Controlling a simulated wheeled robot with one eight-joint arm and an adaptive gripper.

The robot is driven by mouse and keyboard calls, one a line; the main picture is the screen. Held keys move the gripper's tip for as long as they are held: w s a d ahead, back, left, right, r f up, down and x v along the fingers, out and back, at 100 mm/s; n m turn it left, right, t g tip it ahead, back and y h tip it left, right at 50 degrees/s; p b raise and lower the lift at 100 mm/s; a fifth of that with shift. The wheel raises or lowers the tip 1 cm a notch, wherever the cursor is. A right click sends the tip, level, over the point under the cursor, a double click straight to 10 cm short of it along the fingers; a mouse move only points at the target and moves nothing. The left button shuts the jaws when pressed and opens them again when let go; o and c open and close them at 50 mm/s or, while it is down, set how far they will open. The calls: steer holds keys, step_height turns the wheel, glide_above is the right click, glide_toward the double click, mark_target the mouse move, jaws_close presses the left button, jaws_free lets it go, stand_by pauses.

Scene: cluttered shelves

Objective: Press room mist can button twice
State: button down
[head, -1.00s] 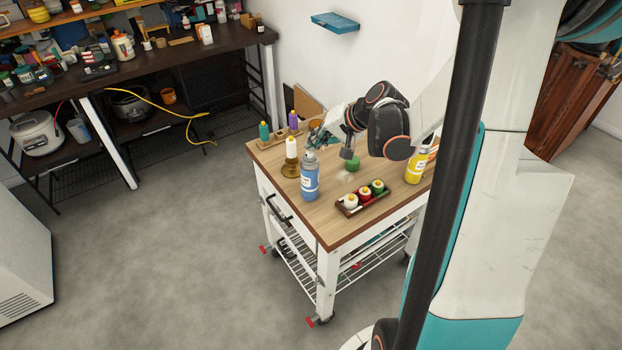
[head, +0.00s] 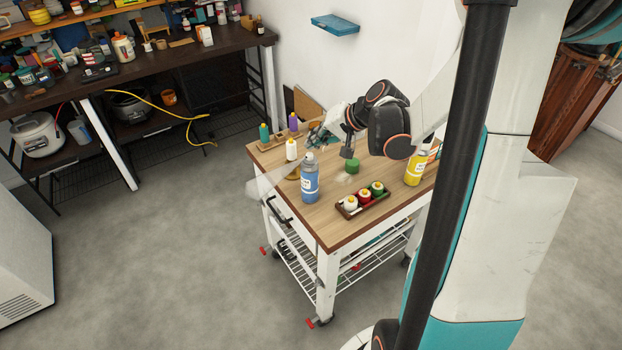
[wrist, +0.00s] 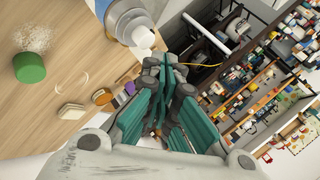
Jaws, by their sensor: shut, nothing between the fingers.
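The room mist can (head: 310,183) is blue with a pale label, a grey shoulder and a white top. It stands upright on the wooden cart top, and a pale translucent cone of mist (head: 268,183) spreads left from it. My gripper (head: 314,146) is at the can's top, its teal fingers shut and empty. In the wrist view, the shut fingers (wrist: 165,68) are beside the can's white top (wrist: 141,37); I cannot tell exactly where they touch. The button itself is hard to make out.
A white-topped bottle (head: 291,149) stands behind the mist. A green cylinder (head: 351,166), a yellow bottle (head: 414,169) and a dark tray (head: 346,213) of small pots are to the right. Teal (head: 264,131) and purple (head: 293,121) bottles stand at the back edge.

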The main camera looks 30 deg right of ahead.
steer(key=shift+r, duration=0.15)
step_height(320, 180, up, 5)
steer(key=p, duration=0.3)
stand_by(0.4)
stand_by(1.6)
